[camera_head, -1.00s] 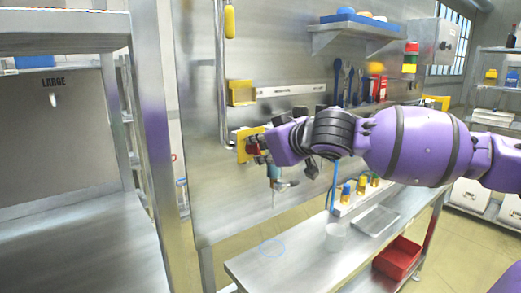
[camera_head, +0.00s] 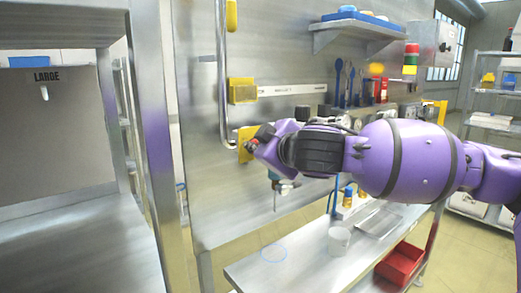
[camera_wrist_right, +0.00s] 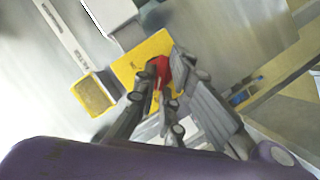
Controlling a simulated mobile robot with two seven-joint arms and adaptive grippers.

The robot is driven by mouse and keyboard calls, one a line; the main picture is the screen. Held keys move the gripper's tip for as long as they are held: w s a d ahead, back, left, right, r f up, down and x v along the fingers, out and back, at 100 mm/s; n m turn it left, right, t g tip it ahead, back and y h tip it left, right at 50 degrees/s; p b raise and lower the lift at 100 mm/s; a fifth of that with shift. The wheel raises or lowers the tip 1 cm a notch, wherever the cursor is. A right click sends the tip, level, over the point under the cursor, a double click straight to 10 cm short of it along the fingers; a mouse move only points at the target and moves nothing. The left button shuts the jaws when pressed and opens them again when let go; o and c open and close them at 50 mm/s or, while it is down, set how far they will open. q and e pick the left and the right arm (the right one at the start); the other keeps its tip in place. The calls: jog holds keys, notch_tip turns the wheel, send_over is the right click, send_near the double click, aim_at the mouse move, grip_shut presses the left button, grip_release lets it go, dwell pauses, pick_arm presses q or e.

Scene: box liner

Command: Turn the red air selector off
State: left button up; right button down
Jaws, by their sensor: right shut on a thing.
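The red air selector (camera_wrist_right: 161,69) sits on a yellow plate (camera_wrist_right: 128,66) fixed to the steel wall panel. In the right wrist view my right gripper (camera_wrist_right: 165,82) has its fingers closed around the red selector. In the head view my right arm comes in from the right and the gripper (camera_head: 254,146) is at the yellow plate (camera_head: 243,152). Most of the selector is hidden there behind the gripper, so its exact angle is hard to tell. My left gripper does not show.
A yellow box (camera_head: 242,90) is on the panel above the selector, beside a vertical metal pipe (camera_head: 221,70). A steel shelf unit (camera_head: 80,230) stands at left.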

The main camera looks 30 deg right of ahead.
jog(key=shift+f, duration=0.55)
jog(key=c, duration=1.8)
grip_release()
jog(key=shift+s+d, duration=0.1)
jog(key=shift+c, duration=0.2)
jog(key=shift+d+r, duration=0.1)
jog(key=shift+r, duration=0.1)
jog(key=shift+r, duration=0.15)
jog(key=v, duration=0.7)
jog(key=shift+s, duration=0.15)
